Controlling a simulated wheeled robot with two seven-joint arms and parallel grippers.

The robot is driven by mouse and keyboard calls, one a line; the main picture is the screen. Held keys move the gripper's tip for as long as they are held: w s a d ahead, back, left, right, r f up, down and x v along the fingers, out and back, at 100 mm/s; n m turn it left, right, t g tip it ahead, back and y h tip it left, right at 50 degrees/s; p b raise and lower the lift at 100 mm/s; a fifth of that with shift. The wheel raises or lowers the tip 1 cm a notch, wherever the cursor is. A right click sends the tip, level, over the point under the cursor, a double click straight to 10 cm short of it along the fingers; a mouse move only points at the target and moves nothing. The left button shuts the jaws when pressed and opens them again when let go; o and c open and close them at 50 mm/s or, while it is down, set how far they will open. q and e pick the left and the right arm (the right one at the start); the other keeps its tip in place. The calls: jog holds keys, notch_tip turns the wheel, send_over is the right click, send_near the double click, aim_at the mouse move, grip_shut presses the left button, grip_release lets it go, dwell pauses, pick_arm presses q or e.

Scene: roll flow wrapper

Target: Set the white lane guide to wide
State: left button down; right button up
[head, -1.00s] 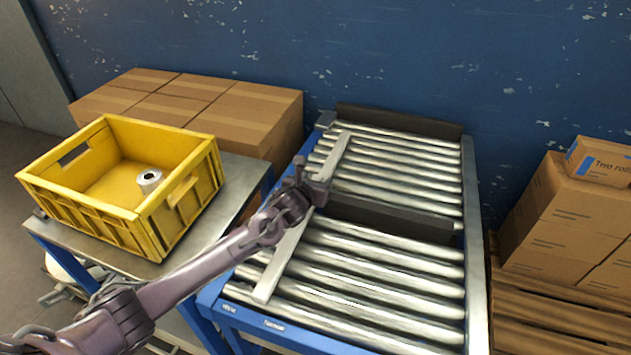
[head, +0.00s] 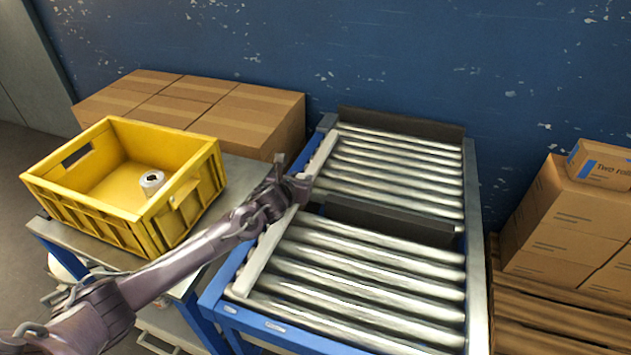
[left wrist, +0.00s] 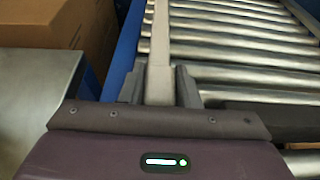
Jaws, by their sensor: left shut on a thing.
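The white lane guide (head: 258,262) is a long pale bar lying lengthwise along the left side of the roller conveyor (head: 365,285), close to its blue left frame. My left gripper (head: 290,185) is over the middle of the bar and hides that part of it. In the left wrist view the guide (left wrist: 160,50) runs between the two fingers of the left gripper (left wrist: 160,88), which are shut on it. Rollers show to the right of the guide, and only a narrow strip lies to its left. My right gripper is not in view.
A yellow crate (head: 100,212) with a white roll (head: 151,182) inside stands on a metal table left of the conveyor. Cardboard boxes (head: 240,115) are behind it. More boxes (head: 565,215) sit on a pallet at the right. The rollers are bare.

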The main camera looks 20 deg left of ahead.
pick_arm(q)
jog(key=a, duration=0.4)
jog(key=shift+a, duration=0.25)
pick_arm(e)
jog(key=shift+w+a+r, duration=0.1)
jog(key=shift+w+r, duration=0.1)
pick_arm(q)
jog(key=c, duration=1.1)
grip_release()
jog(key=shift+a, duration=0.2)
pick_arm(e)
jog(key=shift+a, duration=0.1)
pick_arm(q)
jog(key=shift+d, duration=0.1)
jog(key=shift+s+r, duration=0.2)
jog(key=shift+s, duration=0.3)
jog(key=v, duration=0.5)
jog(key=shift+s+p, duration=0.1)
jog(key=shift+p, duration=0.3)
jog(key=shift+v, duration=0.75)
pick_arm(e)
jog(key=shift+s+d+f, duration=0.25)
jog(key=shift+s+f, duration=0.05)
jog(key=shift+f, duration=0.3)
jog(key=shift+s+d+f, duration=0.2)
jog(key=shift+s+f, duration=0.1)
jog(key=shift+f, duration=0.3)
